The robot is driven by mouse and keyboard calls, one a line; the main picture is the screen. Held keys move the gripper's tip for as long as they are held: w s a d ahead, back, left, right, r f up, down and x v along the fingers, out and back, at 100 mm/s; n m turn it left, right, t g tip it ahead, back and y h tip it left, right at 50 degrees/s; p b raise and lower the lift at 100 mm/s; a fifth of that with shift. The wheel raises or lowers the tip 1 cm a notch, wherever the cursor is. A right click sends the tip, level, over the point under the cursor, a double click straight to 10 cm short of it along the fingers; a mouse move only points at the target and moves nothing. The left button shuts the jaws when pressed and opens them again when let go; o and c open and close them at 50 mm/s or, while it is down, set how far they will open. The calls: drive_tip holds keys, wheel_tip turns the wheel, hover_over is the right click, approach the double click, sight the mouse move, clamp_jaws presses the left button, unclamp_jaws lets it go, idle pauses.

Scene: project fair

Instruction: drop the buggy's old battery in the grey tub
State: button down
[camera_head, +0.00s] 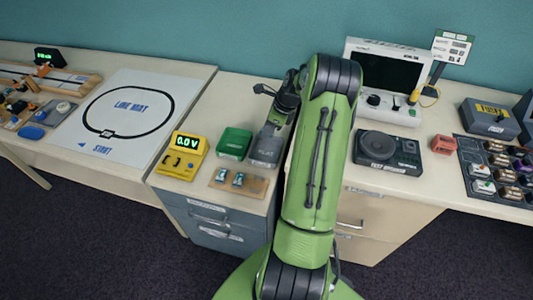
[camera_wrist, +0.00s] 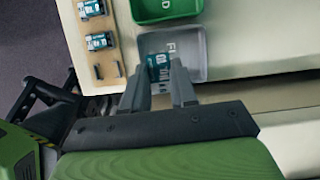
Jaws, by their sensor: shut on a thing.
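The grey tub (camera_head: 265,151) stands on the bench beside a green tub, with lettering on its floor. It also shows in the wrist view (camera_wrist: 202,55). My gripper (camera_wrist: 160,88) is shut on a teal and dark battery (camera_wrist: 157,67), which appears over the grey tub's opening between the fingertips. How high it is above the tub floor I cannot tell. In the head view my gripper (camera_head: 281,106) is at the tub's back, partly behind my arm, and the battery is hidden. I cannot make out the buggy clearly.
The green tub (camera_head: 235,142) adjoins on the left. A wooden holder (camera_head: 259,188) with two teal batteries (camera_head: 238,180) lies in front. A yellow meter (camera_head: 183,156) reads 0.0V. A dark device (camera_head: 388,152) and a monitor unit (camera_head: 385,80) stand right of my arm.

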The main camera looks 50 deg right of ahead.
wheel_tip(320, 180, down, 4)
drive_tip(key=b, duration=0.3)
drive_tip(key=shift+f+b, duration=0.25)
drive_tip(key=shift+b, duration=0.15)
drive_tip(key=shift+r, duration=0.1)
drive_tip(key=c, duration=0.8)
unclamp_jaws()
drive_tip(key=p+v, duration=0.5)
drive_tip(key=v, duration=1)
drive_tip(key=shift+s+r, duration=0.15)
drive_tip(key=shift+r, duration=0.2)
